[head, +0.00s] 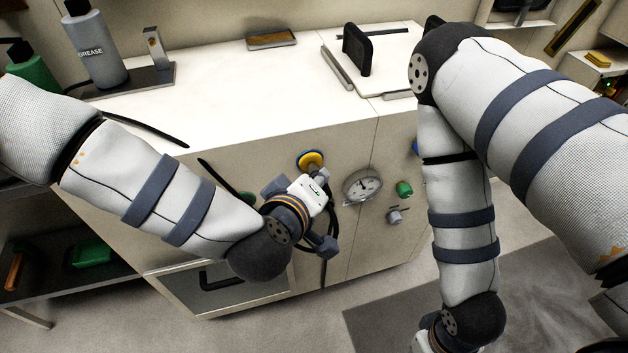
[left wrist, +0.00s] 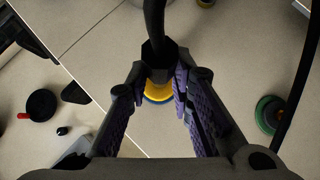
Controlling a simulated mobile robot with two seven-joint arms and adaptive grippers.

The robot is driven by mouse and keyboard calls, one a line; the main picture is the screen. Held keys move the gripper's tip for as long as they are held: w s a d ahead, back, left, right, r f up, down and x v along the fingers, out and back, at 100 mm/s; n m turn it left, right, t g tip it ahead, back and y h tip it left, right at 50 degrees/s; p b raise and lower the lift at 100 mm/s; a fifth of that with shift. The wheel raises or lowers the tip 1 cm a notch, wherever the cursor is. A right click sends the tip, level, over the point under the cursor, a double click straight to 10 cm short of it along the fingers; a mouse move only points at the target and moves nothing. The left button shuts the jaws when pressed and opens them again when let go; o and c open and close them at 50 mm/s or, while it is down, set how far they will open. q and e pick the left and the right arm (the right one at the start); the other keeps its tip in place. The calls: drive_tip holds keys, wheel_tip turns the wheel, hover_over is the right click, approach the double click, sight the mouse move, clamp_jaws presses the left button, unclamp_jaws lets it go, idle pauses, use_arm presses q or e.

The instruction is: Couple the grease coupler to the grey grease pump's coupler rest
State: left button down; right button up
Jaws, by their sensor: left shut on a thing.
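My left gripper (head: 318,188) is in front of the cabinet. In the left wrist view its purple-padded fingers (left wrist: 158,82) are closed around a dark coupler (left wrist: 158,58) with a black hose running up from it. The head view mostly hides the coupler behind the gripper. A grey bottle marked GREASE (head: 97,48), the grey grease pump, stands on a dark base at the back left of the counter. An upright metal bracket (head: 153,50), seemingly its coupler rest, stands on the same base; nothing sits in it. My right gripper's fingers are outside the frame, below my right arm.
A yellow-and-blue round fitting (head: 311,158) is on the cabinet front, behind the held coupler. A gauge (head: 362,186) and green knob (head: 404,188) are right of it. A green bottle (head: 30,68) stands beside the grey one. The counter middle (head: 230,95) is clear.

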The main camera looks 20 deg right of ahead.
use_arm(q)
drive_tip(key=shift+s, duration=0.15)
drive_tip(key=shift+s, duration=1.25)
drive_tip(key=shift+s, duration=0.15)
drive_tip(key=shift+s, duration=0.55)
idle(0.3)
drive_tip(key=c, duration=2.2)
unclamp_jaws()
drive_tip(key=shift+c, duration=0.2)
clamp_jaws()
